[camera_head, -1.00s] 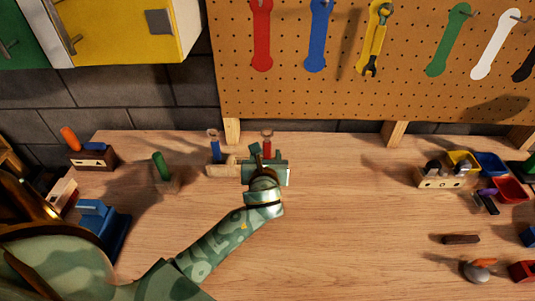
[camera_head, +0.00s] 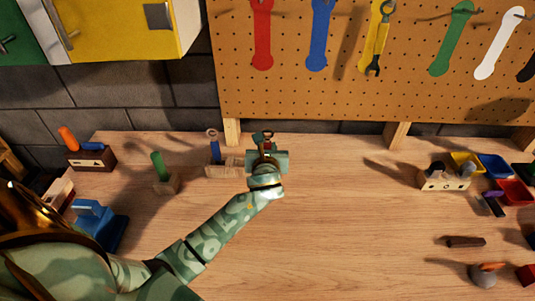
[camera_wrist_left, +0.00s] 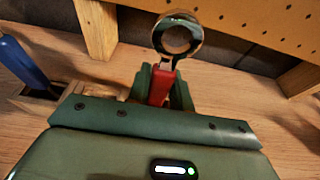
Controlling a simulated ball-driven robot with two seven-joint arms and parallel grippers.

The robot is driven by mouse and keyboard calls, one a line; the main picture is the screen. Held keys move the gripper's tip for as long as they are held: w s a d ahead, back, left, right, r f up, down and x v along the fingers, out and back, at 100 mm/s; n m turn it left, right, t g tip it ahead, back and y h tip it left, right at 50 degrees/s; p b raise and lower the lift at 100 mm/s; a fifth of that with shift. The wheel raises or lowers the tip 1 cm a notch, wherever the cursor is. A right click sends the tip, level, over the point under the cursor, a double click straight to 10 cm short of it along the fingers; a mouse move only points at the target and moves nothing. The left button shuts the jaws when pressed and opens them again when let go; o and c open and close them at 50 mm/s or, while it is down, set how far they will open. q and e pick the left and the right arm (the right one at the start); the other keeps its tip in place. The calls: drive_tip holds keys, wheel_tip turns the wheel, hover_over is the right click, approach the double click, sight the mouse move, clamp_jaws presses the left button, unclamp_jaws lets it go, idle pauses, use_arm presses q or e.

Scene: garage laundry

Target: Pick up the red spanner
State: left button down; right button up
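The red spanner (camera_wrist_left: 161,85) stands upright in the left wrist view, with a shiny silver ring end on top and a red handle below. It also shows in the head view (camera_head: 268,146), mostly behind my gripper. My left gripper (camera_head: 262,146) reaches it at the back of the bench. In the wrist view its two green fingers (camera_wrist_left: 165,84) are on either side of the red handle, very close to it. Whether they press on it cannot be told. The handle's lower end is hidden by the gripper. My right gripper is not in view.
A wooden block (camera_head: 222,170) holding a blue spanner (camera_head: 215,149) is just left of my gripper. A green-handled tool (camera_head: 160,166) stands further left. Painted spanner shapes line the pegboard (camera_head: 290,95) behind. The middle of the bench (camera_head: 330,220) is clear.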

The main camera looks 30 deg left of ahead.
use_arm(q)
wheel_tip(320, 180, up, 10)
drive_tip(key=p, duration=0.3)
drive_tip(key=shift+p, duration=0.35)
idle(0.3)
drive_tip(key=s+r+p, duration=0.3)
drive_tip(key=r+p, duration=2)
drive_tip(key=p, duration=0.4)
hover_over(267, 129)
drive_tip(key=w+a, duration=0.3)
drive_tip(key=shift+f, duration=0.6)
drive_tip(key=b+x, duration=0.2)
drive_tip(key=shift+w+a+r+b, duration=0.1)
drive_tip(key=shift+w+a+b, duration=0.05)
drive_tip(key=shift+a+b, duration=0.2)
drive_tip(key=shift+w+a+f, duration=0.25)
drive_tip(key=shift+w+f, duration=0.05)
drive_tip(key=shift+w, duration=0.15)
drive_tip(key=shift+w+f, duration=0.1)
drive_tip(key=shift+f, duration=0.05)
